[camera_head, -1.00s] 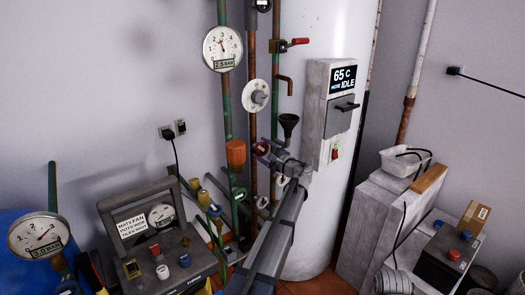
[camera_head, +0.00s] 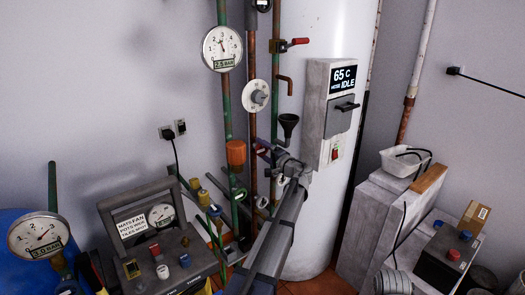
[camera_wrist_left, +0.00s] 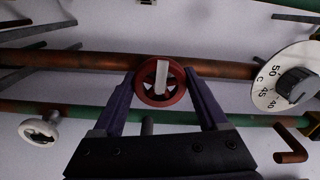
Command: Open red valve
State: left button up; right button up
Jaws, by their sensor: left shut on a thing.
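The red valve is a small round red handwheel (camera_wrist_left: 143,93) with a pale bar across its middle, on a rusty pipe in the left wrist view. My left gripper (camera_wrist_left: 160,88) has one purple finger on each side of the wheel and is shut on its rim. In the head view my left gripper (camera_head: 265,151) is at the pipes in front of the white tank, and it hides most of the wheel. My right gripper is not in view.
A dial (camera_head: 257,95) sits above the gripper, and a black funnel (camera_head: 288,122) is close by on its right. A red-handled lever valve (camera_head: 298,42) is higher up. A white handwheel (camera_wrist_left: 40,131) is on a neighbouring pipe. A control box (camera_head: 329,112) is on the tank.

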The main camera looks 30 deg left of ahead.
pick_arm(q)
jog(key=shift+s+n, duration=0.1)
jog(key=shift+n, duration=0.2)
jog(key=o, duration=1.3)
jog(key=shift+v, duration=3.95)
jog(key=shift+a, duration=0.15)
jog(key=x, duration=0.7)
jog(key=shift+w+a, duration=0.25)
jog(key=shift+a, duration=0.05)
jog(key=shift+d, duration=0.15)
